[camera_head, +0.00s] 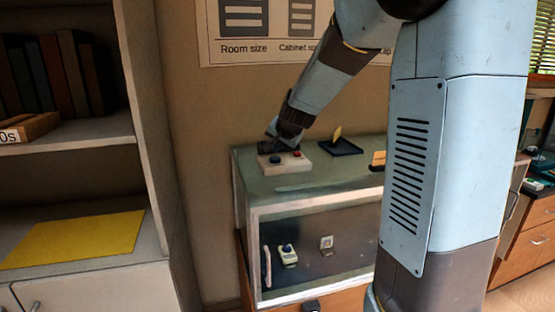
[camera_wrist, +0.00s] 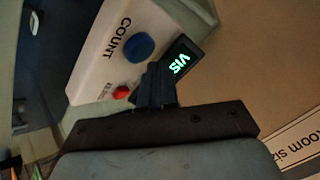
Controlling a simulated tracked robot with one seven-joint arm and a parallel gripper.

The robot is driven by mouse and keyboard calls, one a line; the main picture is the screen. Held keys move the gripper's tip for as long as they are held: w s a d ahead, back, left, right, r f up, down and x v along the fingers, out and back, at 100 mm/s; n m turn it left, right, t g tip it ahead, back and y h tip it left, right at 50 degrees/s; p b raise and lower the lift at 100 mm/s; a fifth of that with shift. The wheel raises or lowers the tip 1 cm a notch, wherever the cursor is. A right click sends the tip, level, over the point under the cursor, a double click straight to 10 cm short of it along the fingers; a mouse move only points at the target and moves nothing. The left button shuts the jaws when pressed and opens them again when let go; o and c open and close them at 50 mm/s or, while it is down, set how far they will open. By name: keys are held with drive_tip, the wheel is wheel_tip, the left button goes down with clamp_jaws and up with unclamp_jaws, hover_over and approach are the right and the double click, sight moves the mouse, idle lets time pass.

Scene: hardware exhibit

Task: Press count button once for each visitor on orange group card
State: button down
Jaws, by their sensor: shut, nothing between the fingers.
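A pale counter box (camera_head: 284,163) sits on top of the glass display cabinet. It carries a blue button (camera_head: 275,159) and a red button (camera_head: 297,154). In the wrist view the box (camera_wrist: 98,48) shows the word COUNT beside the blue button (camera_wrist: 139,47), with the smaller red button (camera_wrist: 121,92) near it. A dark display with green letters "VIS" (camera_wrist: 180,63) is partly hidden behind my fingers. My gripper (camera_wrist: 157,76) is shut and empty, its tips beside the blue button; I cannot tell whether they touch the box.
The glass cabinet (camera_head: 330,202) holds small devices inside. Another orange-yellow piece (camera_head: 378,158) stands on its top, partly hidden by my arm. A bookshelf (camera_head: 150,120) with a yellow mat (camera_head: 75,238) is at left. A wall poster (camera_head: 262,50) hangs behind.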

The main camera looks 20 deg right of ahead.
sight(277, 159)
drive_tip(key=shift+r, duration=2.5)
idle(0.8)
drive_tip(key=shift+r, duration=1.85)
drive_tip(key=shift+f, duration=4.45)
drive_tip(key=shift+f, duration=0.15)
drive_tip(key=shift+f, duration=0.2)
